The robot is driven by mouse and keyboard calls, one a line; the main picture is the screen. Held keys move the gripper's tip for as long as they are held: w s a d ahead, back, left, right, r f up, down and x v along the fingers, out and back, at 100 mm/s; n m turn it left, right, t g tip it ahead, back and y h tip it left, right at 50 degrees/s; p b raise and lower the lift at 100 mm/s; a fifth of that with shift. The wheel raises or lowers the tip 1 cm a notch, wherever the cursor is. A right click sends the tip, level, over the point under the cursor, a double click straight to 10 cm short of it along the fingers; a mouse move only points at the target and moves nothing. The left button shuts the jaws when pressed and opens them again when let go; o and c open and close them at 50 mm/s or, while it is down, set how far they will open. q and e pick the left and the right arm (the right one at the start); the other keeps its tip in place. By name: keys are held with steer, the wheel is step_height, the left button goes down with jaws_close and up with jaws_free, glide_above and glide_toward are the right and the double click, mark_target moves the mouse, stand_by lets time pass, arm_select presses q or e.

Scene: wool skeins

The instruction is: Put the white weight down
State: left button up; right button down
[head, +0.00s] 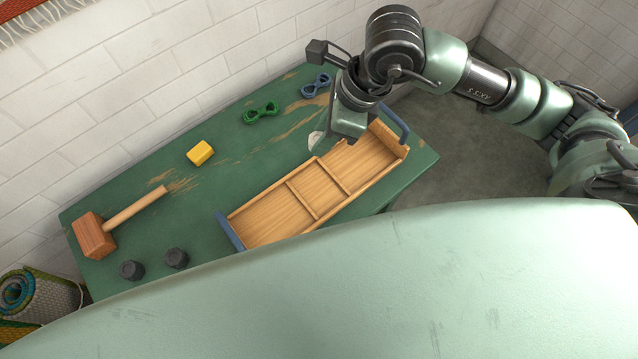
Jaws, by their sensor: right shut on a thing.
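My right gripper (346,128) points down over the back right part of the green table, at the left edge of the wooden tray. It is shut on the white weight (315,139), of which only a pale sliver shows left of the fingers. The gripper hides the rest of the weight. I cannot tell whether the weight touches the table. My left gripper is not in view.
The divided wooden tray (233,229) with blue handles looks empty. Green (261,113) and blue (316,86) skeins lie near the wall. A yellow block (200,153), a mallet (95,236) and two dark weights (131,270) (176,258) lie left. The table's middle (235,185) is clear.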

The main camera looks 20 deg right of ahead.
step_height(320, 180, down, 15)
steer(key=shift+s+r+p, duration=0.1)
steer(key=shift+r+p, duration=0.05)
steer(key=shift+p, duration=0.65)
step_height(320, 180, down, 5)
steer(key=shift+r, duration=0.15)
steer(key=c, duration=1.1)
jaws_free()
steer(key=b+v, duration=0.1)
steer(key=v, duration=1.1)
steer(key=shift+b, duration=0.3)
